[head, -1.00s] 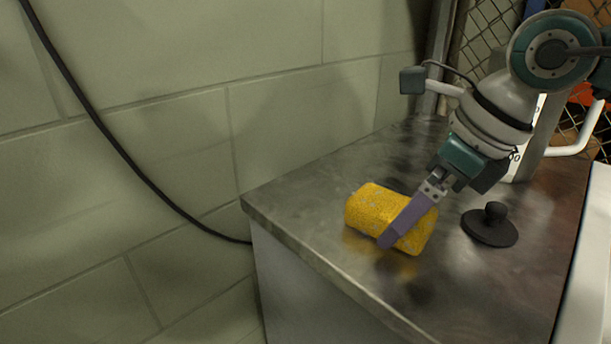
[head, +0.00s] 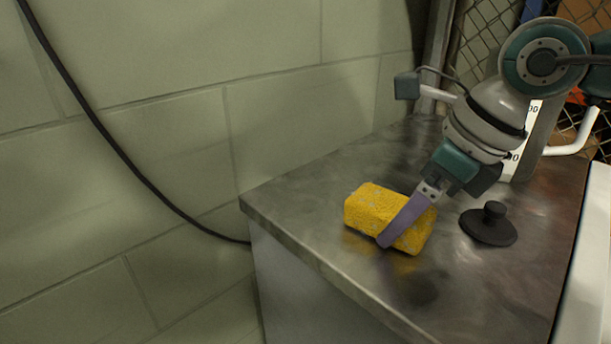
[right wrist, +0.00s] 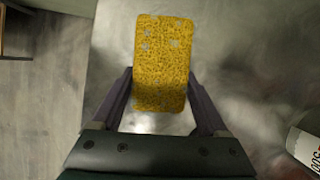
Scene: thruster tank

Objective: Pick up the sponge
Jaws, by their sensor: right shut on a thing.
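The yellow sponge (head: 372,208) is on the metal tabletop near its left edge in the head view. It also shows in the right wrist view (right wrist: 163,60), lengthwise between the two fingers. My right gripper (head: 388,240) reaches down over the sponge from the upper right, one purple finger across its near side. In the right wrist view the right gripper (right wrist: 163,88) has a finger against each long side of the sponge and is shut on it. The far finger is hidden in the head view. My left gripper is not in view.
A black round lid-like piece with a knob (head: 489,224) lies on the metal tabletop (head: 330,190) just right of the sponge. A white container with printed numbers (right wrist: 304,148) stands nearby. A pale block wall with a black cable (head: 120,150) is at left.

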